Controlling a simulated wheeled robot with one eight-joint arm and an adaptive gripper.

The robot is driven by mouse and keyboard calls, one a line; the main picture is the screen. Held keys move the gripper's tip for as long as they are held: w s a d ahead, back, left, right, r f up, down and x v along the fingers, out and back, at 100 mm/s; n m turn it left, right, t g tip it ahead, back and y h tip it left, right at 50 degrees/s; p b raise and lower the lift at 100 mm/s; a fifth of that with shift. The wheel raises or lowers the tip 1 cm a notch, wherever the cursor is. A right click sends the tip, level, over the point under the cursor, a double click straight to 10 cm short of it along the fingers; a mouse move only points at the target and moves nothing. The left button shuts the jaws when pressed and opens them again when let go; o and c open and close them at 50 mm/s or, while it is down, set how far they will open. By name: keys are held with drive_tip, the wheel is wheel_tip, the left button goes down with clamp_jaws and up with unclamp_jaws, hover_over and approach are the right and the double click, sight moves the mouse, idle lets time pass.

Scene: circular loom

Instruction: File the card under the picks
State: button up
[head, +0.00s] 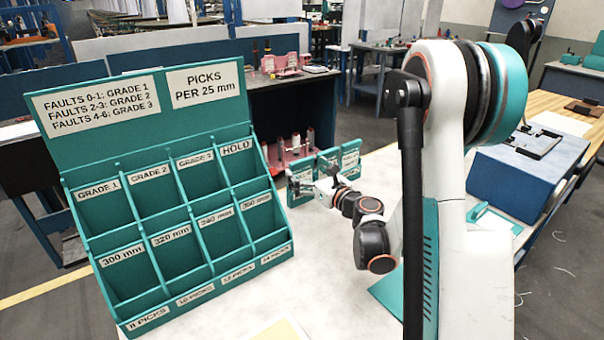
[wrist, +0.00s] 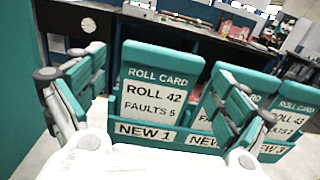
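A teal filing rack (head: 97,182) stands on the left of the table. Its labels run from GRADE 1 to HOLD, then from 300 mm, with PICKS labels (head: 148,318) along the bottom edge. Its visible compartments look empty. A small teal holder (head: 300,198) behind my gripper bears roll cards. In the wrist view, the card ROLL 42, FAULTS 5 (wrist: 152,90) stands upright in the slot NEW 1 (wrist: 143,131). My gripper (head: 322,186) is open, its fingers spread either side of this card in the wrist view (wrist: 160,85). I cannot tell whether they touch it.
The right finger partly hides a second card; a third card (wrist: 293,118) stands at the right in NEW 3. A rack sign (head: 204,84) reads PICKS PER 25 mm. A yellowish sheet (head: 282,331) lies at the front. A blue box (head: 520,175) stands at right. The middle table is clear.

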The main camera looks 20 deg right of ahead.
drive_tip(key=c, duration=1.1)
drive_tip(key=shift+r, duration=0.3)
drive_tip(key=shift+r+p, duration=0.3)
wheel_tip(320, 180, up, 6)
drive_tip(key=p, duration=0.4)
drive_tip(key=shift+r, duration=0.25)
drive_tip(key=shift+s, duration=0.1)
